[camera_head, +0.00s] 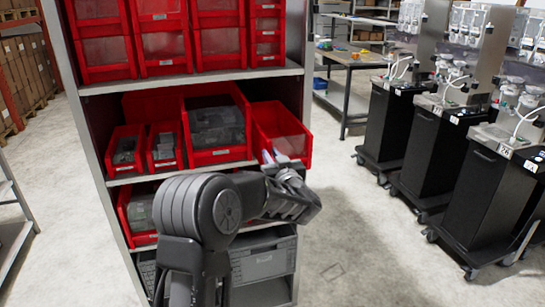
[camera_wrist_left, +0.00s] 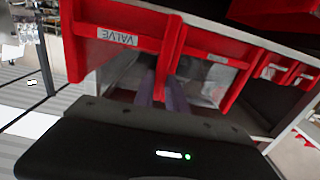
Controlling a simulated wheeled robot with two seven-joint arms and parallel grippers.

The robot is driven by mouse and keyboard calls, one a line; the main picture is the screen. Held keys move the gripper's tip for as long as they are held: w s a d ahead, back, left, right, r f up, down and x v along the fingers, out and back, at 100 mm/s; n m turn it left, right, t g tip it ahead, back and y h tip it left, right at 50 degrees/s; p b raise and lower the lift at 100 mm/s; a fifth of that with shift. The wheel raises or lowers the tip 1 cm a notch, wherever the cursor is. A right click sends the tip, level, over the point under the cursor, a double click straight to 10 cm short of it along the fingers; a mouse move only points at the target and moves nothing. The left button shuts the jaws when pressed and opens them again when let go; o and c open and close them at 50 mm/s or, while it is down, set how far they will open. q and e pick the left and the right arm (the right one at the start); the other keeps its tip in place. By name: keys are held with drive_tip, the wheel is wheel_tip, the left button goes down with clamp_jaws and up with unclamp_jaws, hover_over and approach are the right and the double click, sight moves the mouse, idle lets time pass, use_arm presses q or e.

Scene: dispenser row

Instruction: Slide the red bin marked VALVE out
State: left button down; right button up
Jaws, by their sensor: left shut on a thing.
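The red bin marked VALVE (camera_wrist_left: 88,50) shows in the left wrist view with its white label, upside down, on the front. In the head view the rightmost open red bin (camera_head: 297,140) on the middle shelf appears to be the same bin; it juts out past its neighbours, and its label is not readable there. My left gripper (camera_head: 280,157) is at that bin's front left corner. In the left wrist view the fingers (camera_wrist_left: 165,88) reach up to the bin's side wall and are shut on it. The exact contact is partly hidden. My right gripper is in neither view.
A larger red bin (camera_head: 217,155) stands just left, with two small red bins beyond it. More red bins (camera_head: 164,52) fill the shelf above. Grey crates (camera_head: 262,264) sit below. Black wheeled carts (camera_head: 436,148) stand to the right, with clear floor between.

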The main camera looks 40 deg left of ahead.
use_arm(q)
drive_tip(key=c, duration=1.3)
unclamp_jaws()
drive_tip(key=shift+s+d+f, duration=0.1)
drive_tip(key=shift+s+d, duration=0.15)
drive_tip(key=shift+d, duration=0.15)
drive_tip(key=b+v, duration=0.2)
drive_tip(key=v, duration=0.5)
